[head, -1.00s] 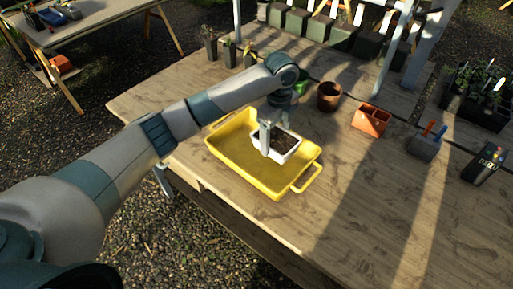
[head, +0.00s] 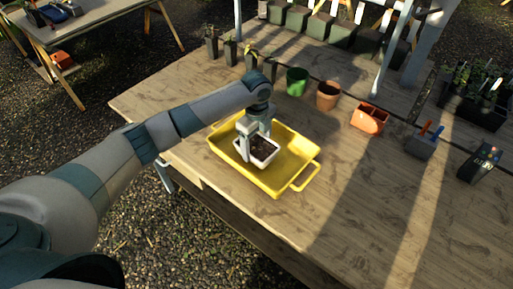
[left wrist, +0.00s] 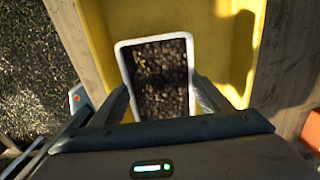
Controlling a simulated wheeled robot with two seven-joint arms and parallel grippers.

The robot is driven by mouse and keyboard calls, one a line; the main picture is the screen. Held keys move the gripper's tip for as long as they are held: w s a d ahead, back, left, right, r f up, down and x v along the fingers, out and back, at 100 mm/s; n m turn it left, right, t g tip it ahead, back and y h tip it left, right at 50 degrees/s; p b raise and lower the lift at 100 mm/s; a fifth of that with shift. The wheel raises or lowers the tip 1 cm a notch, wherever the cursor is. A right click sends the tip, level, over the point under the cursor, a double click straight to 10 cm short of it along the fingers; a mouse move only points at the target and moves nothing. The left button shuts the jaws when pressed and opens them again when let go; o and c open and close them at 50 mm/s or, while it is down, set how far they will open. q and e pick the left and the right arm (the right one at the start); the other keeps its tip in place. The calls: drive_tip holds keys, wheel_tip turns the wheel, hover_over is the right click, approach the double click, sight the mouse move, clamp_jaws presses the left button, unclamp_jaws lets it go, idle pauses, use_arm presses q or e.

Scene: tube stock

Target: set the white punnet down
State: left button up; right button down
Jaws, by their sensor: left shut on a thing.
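The white punnet (head: 262,158), filled with dark soil, is over the left-middle part of the yellow tray (head: 298,150) in the head view. My left gripper (head: 251,150) is shut on the punnet, with its fingers at the punnet's sides. In the left wrist view the punnet (left wrist: 160,76) sits between the two fingers, with the yellow tray (left wrist: 206,30) beneath it. I cannot tell whether its base touches the tray floor. My right gripper is not in view.
A green pot (head: 297,82), a brown pot (head: 328,96) and an orange container (head: 369,118) stand behind the tray on the wooden table. A grey caddy (head: 424,144) and a dark device (head: 481,163) are at the right. The table right of the tray is clear.

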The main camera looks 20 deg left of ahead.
use_arm(q)
wheel_tip(320, 180, down, 2)
drive_tip(key=shift+f, duration=0.1)
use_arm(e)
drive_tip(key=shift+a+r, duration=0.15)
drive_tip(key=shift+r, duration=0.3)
use_arm(q)
drive_tip(key=shift+f, duration=0.15)
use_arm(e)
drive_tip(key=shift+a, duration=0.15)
use_arm(q)
drive_tip(key=o, duration=1.2)
drive_tip(key=shift+o, duration=0.2)
